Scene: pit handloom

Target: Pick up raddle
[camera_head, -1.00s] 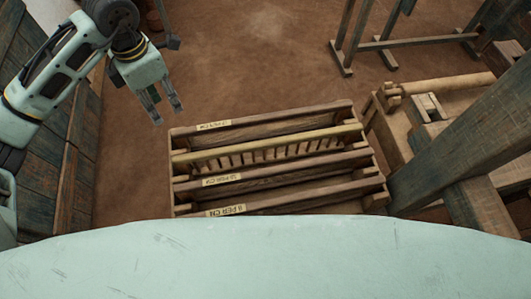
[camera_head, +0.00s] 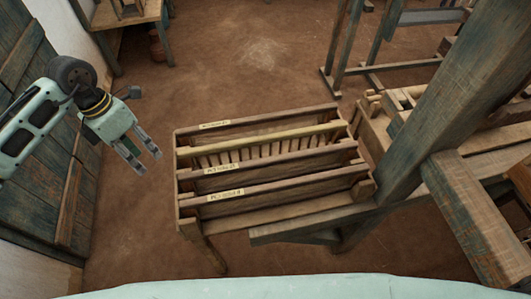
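The raddle (camera_head: 262,139), a pale yellowish wooden bar with a row of pegs below it, lies lengthwise in a slatted wooden rack (camera_head: 205,224). It sits between darker boards, and the lower ends of its pegs are hidden by the board in front. My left gripper (camera_head: 148,164) is to the left of the rack, empty, with its two fingers apart. It is clear of the raddle in the picture. My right gripper is not in view.
Dark boards with paper labels (camera_head: 225,195) share the rack. A heavy wooden loom post (camera_head: 440,110) and beams stand close on the right. A wooden door (camera_head: 45,150) is at left. A small table (camera_head: 125,15) stands at the back left. Brown floor lies open behind the rack.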

